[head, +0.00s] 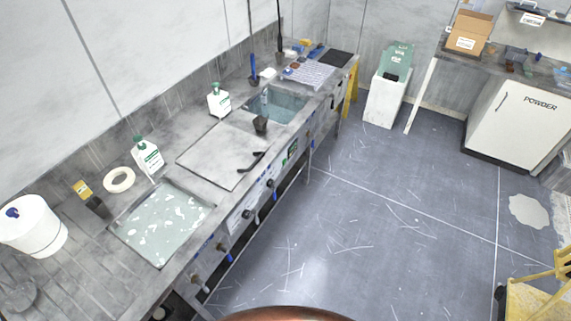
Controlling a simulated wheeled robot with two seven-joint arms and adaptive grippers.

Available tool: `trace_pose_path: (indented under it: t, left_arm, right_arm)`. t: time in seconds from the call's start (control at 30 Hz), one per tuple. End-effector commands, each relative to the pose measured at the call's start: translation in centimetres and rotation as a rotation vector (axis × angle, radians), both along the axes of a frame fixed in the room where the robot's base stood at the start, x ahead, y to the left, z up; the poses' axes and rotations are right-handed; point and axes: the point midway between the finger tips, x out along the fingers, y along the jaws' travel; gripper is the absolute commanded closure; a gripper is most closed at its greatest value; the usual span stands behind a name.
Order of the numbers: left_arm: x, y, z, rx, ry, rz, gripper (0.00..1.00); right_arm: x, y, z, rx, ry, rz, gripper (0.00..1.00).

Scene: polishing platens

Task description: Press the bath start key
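A long grey bench along the left wall holds a bath with a closed flat lid (210,158) that has a dark handle (252,162). Its front face carries a control strip with a small green display (292,149), dark knobs (270,183) and pale label panels (238,215). The keys are too small to tell apart, so I cannot pick out the bath start key. Neither of my grippers is in view.
An open basin with cloudy water (160,224) is at the near end; a clearer one (276,105) lies beyond the lid. Green-labelled bottles (147,156) stand behind. Blue and dark valve handles stick out below the bench front. The floor (370,220) right of the bench is clear.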

Motion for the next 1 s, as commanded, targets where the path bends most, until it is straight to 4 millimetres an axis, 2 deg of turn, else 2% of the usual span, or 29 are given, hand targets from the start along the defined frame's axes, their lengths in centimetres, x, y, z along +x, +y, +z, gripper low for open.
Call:
trace_pose_path:
  t: [0.17,0.6,1.0]
  left_arm:
    - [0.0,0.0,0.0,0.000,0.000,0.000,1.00]
    - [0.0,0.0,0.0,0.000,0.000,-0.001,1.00]
    - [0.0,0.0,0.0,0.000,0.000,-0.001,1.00]
  right_arm:
    - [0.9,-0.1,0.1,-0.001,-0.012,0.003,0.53]
    - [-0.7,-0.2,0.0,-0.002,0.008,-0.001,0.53]
    - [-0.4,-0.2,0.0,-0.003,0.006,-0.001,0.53]
